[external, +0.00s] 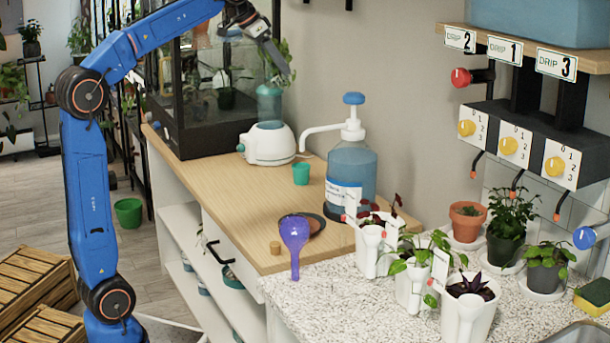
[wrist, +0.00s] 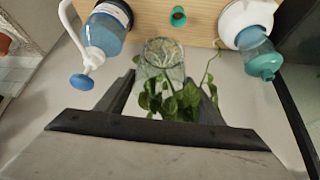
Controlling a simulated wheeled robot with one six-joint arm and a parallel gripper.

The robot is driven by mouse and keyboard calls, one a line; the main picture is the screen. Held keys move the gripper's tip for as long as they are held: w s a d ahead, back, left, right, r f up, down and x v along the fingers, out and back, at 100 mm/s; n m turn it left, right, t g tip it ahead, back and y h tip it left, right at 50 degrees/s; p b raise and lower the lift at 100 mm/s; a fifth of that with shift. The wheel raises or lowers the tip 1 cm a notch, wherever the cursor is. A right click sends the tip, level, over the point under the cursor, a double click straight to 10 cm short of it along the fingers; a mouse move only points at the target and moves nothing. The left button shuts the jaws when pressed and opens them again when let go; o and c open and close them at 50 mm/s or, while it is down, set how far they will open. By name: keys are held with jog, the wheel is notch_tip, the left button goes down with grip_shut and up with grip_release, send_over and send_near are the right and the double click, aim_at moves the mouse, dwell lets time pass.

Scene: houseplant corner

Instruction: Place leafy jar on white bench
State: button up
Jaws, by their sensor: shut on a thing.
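The leafy jar is a clear glass jar (wrist: 163,56) with pale roots inside and green heart-shaped leaves, seen in the wrist view between the fingers. My gripper (wrist: 163,90) is shut on it from both sides, and leaves hide part of the fingers. In the external view my gripper (external: 283,62) is high above the wooden counter, in front of the dark glass case, with leaves (external: 279,68) beside it. The jar's glass is hard to tell there from the blue-green tank behind. The white speckled bench (external: 340,305) is at the lower right, well away from my gripper.
A white humidifier (external: 267,143), small green cup (external: 301,173) and blue pump bottle (external: 351,170) stand on the wooden counter (external: 228,205). A purple scoop (external: 294,235) is near the bench's left edge. White planters (external: 467,310) crowd its middle; its front left is clear.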

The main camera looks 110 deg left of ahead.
jog(key=s+a+n, duration=0.1)
jog(key=s+a, duration=0.2)
jog(key=s, duration=0.3)
jog(key=shift+g+y, duration=0.3)
jog(key=f, duration=3.3)
jog(key=shift+w+d, duration=0.2)
jog(key=o, duration=1.1)
jog(key=shift+f, duration=0.15)
jog(key=shift+o, duration=0.2)
jog(key=v, duration=1.2)
jog(key=shift+d, duration=0.1)
